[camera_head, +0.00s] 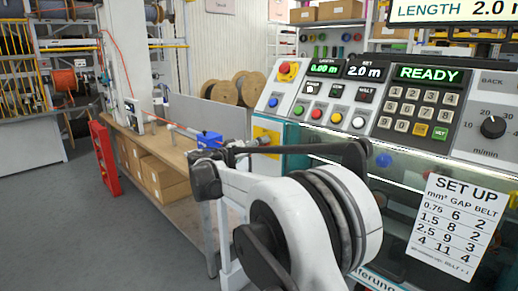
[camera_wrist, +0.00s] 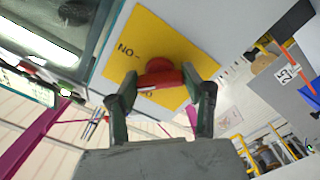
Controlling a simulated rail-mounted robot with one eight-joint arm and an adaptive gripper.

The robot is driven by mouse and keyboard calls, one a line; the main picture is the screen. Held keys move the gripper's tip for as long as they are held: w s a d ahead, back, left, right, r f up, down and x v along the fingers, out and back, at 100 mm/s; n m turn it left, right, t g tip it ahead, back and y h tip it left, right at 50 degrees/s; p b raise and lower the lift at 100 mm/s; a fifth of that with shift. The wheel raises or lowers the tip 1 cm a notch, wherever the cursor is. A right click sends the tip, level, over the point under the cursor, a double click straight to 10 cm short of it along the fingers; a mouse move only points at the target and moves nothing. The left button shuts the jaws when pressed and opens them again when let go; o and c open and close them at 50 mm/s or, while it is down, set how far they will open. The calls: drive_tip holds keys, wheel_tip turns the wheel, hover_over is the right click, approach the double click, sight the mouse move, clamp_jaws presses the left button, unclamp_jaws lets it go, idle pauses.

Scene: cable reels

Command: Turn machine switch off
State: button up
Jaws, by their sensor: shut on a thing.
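The machine switch is a red rotary knob (camera_wrist: 160,75) on a yellow plate (camera_wrist: 150,38) marked "NO-", with more lettering partly covered. In the wrist view, my gripper (camera_wrist: 160,82) has one dark finger on each side of the knob and is shut on it. The knob is hard to make out there. The machine's control panel (camera_head: 380,100) is lit and its display (camera_head: 427,75) reads READY.
A red emergency button (camera_head: 288,71) sits at the panel's upper left. A wooden bench (camera_head: 160,145) with a blue device (camera_head: 209,140) stands left of the machine, cardboard boxes below. A red frame (camera_head: 105,158) stands by the bench. The floor at left is clear.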

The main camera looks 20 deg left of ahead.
drive_tip(key=n, duration=0.4)
drive_tip(key=shift+n+b, duration=0.3)
drive_tip(key=shift+b, duration=0.1)
drive_tip(key=shift+n+b, duration=0.3)
drive_tip(key=shift+n, duration=1.9)
drive_tip(key=o, duration=1.2)
drive_tip(key=shift+c, duration=0.2)
drive_tip(key=v, duration=1.2)
